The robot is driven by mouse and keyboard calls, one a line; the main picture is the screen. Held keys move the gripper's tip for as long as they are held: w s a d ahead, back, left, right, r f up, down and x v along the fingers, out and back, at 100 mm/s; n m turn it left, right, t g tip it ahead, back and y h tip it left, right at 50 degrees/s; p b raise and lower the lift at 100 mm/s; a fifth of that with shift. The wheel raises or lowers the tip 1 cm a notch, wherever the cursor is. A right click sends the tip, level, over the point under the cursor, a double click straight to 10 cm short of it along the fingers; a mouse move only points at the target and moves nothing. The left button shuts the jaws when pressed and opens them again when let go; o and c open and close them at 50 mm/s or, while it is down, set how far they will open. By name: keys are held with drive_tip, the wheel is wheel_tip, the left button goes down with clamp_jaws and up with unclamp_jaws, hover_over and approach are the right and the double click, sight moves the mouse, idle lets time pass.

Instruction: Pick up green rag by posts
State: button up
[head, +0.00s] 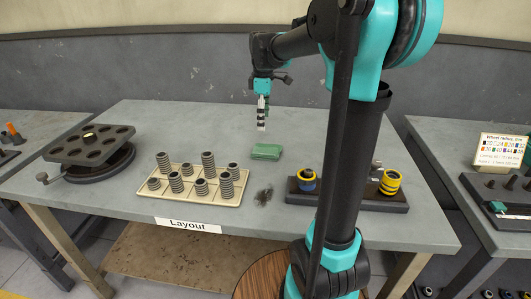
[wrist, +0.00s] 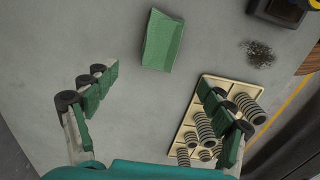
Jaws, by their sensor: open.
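The green rag (head: 267,151) lies folded flat on the grey table, between the cream spring tray and the dark block with rings. In the wrist view the rag (wrist: 163,40) shows at the top centre, beyond my fingertips. My gripper (head: 262,127) hangs above the table, a little behind and above the rag, apart from it. In the wrist view my gripper (wrist: 160,88) is open and empty, its green-padded fingers wide apart. The posts (head: 307,173) seem to be those on the dark block, bearing blue and yellow rings; my arm hides part of that block.
The cream tray (head: 160,198) with several upright springs stands left of the rag. Dark shavings (head: 264,195) lie in front of it. The table's back area is clear.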

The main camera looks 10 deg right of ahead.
sight(265, 150)
drive_tip(key=f, duration=1.2)
drive_tip(key=shift+s+d+f, duration=0.1)
drive_tip(key=shift+d, duration=0.1)
drive_tip(key=shift+c, duration=0.6)
drive_tip(key=c, duration=1.1)
wheel_tip(265, 150, up, 20)
drive_tip(key=shift+r, duration=0.1)
